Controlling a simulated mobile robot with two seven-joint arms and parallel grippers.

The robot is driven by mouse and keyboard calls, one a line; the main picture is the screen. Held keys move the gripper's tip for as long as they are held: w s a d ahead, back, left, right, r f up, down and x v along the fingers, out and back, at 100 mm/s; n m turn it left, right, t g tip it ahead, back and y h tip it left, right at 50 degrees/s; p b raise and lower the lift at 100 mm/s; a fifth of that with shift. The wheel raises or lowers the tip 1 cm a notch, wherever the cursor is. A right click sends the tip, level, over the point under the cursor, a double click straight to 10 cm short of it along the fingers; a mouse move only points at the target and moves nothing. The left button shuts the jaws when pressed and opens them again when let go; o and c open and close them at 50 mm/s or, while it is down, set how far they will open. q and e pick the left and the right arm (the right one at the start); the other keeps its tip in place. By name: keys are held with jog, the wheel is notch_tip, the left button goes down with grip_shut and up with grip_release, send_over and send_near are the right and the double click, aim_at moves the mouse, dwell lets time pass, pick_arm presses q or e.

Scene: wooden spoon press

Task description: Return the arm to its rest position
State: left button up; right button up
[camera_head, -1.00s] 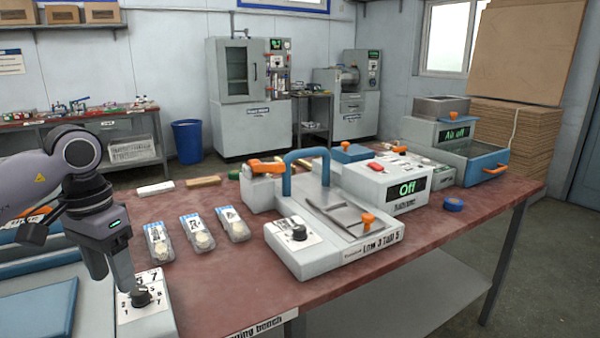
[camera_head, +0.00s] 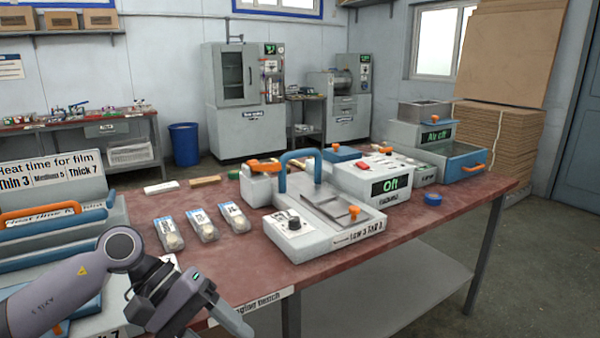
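My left arm comes in from the lower left. Its gripper (camera_head: 215,312) hangs over the front edge of the red bench top (camera_head: 330,262), at the bottom of the view. The fingers overlap and reach the lower picture edge, so I cannot tell whether they are open or shut. No held object shows. The grey machine with the orange handle and the "Thin 3, Medium 5, Thick 7" sign (camera_head: 52,172) stands at the left, partly hidden behind my arm. My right arm and gripper are not in view.
Several clear packs (camera_head: 202,225) lie on the bench. Right of them stand a grey press with a blue handle (camera_head: 320,222), an "Off" box (camera_head: 385,180) and an "Air off" machine (camera_head: 435,150). A blue tape roll (camera_head: 433,199) lies nearby. The bench's front middle is clear.

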pick_arm(q)
jog(key=s+d+r+n+t+h+p, duration=0.1)
jog(key=s+d+r+n+h+p, duration=0.3)
jog(key=d+n+h, duration=0.65)
jog(key=w+a+f+m+t+y+p, duration=0.1)
jog(key=a+f+m+t+y, duration=0.7)
jog(key=m, duration=0.5)
jog(key=w+a+f+m+t+y+p, duration=0.15)
jog(key=a+f+m+t+y, duration=0.35)
jog(key=m+t, duration=0.65)
jog(key=s+a+f+n+g+y+p, duration=0.1)
jog(key=s+a+f+n+g+y, duration=0.1)
jog(key=s+a+f+n+g, duration=0.1)
jog(key=s+a+f+n+g+y, duration=0.2)
jog(key=s+a+f+n+g, duration=0.1)
jog(key=s+f+n, duration=0.4)
jog(key=s+g, duration=0.1)
jog(key=s, duration=0.2)
jog(key=shift+a+g+p, duration=0.25)
jog(key=shift+g+p, duration=0.1)
